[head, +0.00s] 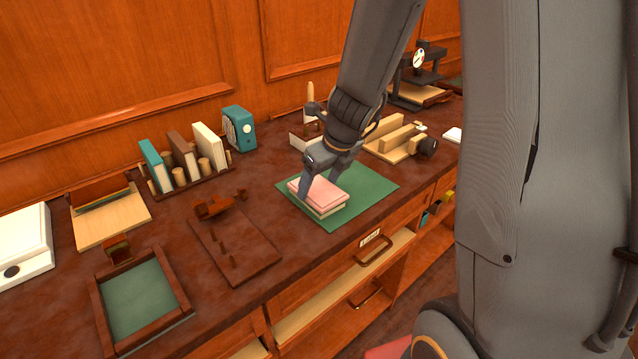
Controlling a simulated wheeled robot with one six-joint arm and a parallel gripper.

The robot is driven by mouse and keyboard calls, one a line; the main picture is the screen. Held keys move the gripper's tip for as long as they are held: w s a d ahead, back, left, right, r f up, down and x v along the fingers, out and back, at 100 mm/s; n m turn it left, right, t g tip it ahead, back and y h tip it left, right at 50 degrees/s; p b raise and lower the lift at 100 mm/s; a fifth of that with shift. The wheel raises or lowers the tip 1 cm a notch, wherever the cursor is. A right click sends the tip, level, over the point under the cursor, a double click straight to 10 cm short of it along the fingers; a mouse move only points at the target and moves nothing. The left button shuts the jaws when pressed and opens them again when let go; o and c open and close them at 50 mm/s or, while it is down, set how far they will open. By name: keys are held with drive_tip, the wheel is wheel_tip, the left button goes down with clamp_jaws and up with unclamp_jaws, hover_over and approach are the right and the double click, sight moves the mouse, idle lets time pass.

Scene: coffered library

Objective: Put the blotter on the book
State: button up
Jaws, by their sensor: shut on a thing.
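My gripper (322,181) points down over a small stack on the green mat (368,187). It is shut on the pink-topped upper piece (322,190), which looks like the blotter. One finger shows at its left side; the other is partly hidden behind it. A pale, layered piece (328,210), which looks like the book, shows directly below the upper piece. I cannot tell whether the two touch or a small gap lies between them.
A brown board (255,248) with small fittings and a green-lined tray (143,300) stand to the left. Books in a rack (185,162) and a teal box (239,128) stand behind. Wooden blocks (398,138) sit right of the mat. The desk's front edge is close to the mat.

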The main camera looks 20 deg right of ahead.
drive_tip(key=shift+f, duration=0.1)
drive_tip(key=o, duration=1.1)
drive_tip(key=shift+c, duration=0.2)
drive_tip(key=p+v, duration=0.3)
drive_tip(key=v, duration=0.8)
drive_tip(key=s+a+f+n+g, duration=0.1)
drive_tip(key=s+n, duration=0.6)
drive_tip(key=n, duration=0.8)
drive_tip(key=s+a+f+n+g+h, duration=0.1)
drive_tip(key=s+f+n, duration=0.2)
drive_tip(key=s+n, duration=0.4)
drive_tip(key=n, duration=0.9)
drive_tip(key=shift+s+f+g+h, duration=0.2)
drive_tip(key=shift+s+g+h, duration=0.1)
drive_tip(key=shift+g, duration=0.1)
drive_tip(key=shift+c, duration=0.2)
